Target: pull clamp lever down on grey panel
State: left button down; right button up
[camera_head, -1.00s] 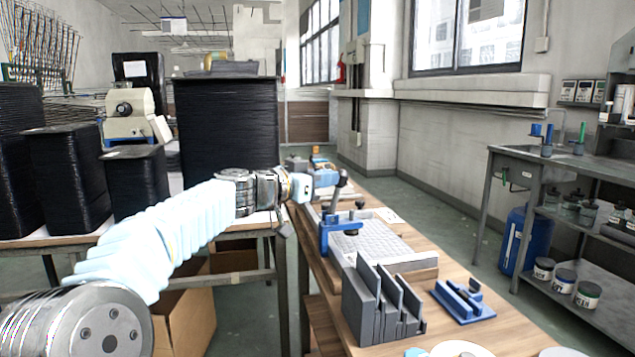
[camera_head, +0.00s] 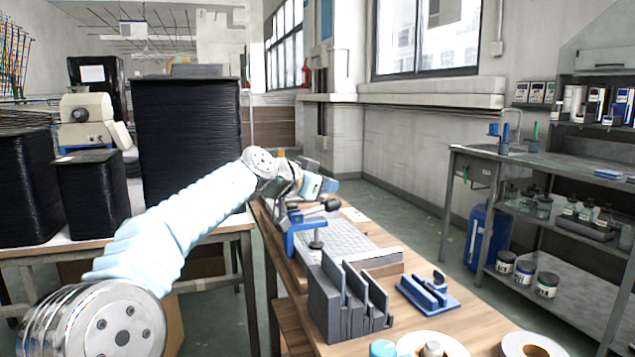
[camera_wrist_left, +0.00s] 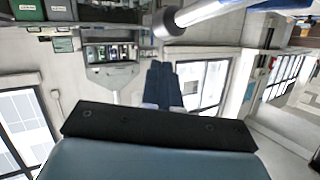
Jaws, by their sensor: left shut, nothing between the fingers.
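The grey panel (camera_head: 355,240) lies on the wooden table in the head view. A blue clamp (camera_head: 297,238) grips its near left edge. Its lever (camera_head: 318,209), with a black knob (camera_head: 332,204), lies close to level, pointing right. My left gripper (camera_head: 329,186) is shut and empty, just above and behind the lever; I cannot tell whether they touch. Its closed dark blue fingers (camera_wrist_left: 165,85) also show in the left wrist view. A pale rod with a dark end crosses the top of that view; I cannot tell what it is. My right gripper is out of view.
A grey slotted rack (camera_head: 345,305) stands in front of the panel. A blue fixture (camera_head: 428,293) sits to its right, with rolls of tape (camera_head: 432,344) at the near edge. Stacked black trays (camera_head: 188,140) stand behind my left arm.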

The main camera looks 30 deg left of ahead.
pick_arm(q)
jog(key=shift+w+d+f+b, duration=0.3)
jog(key=shift+w+f+b, duration=0.05)
jog(key=shift+f+b, duration=0.15)
jog(key=shift+w+d+f+b, duration=0.25)
jog(key=shift+w+f+b, duration=0.1)
jog(key=shift+f, duration=0.1)
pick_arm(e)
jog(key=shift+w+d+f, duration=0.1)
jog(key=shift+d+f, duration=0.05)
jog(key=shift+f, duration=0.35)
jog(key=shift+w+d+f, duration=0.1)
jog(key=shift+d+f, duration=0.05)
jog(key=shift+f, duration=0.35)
pick_arm(q)
jog(key=s+d+r+p, duration=0.3)
jog(key=s+r, duration=0.3)
jog(key=r, duration=0.6)
jog(key=shift+s+p, duration=0.2)
jog(key=shift+p, duration=0.4)
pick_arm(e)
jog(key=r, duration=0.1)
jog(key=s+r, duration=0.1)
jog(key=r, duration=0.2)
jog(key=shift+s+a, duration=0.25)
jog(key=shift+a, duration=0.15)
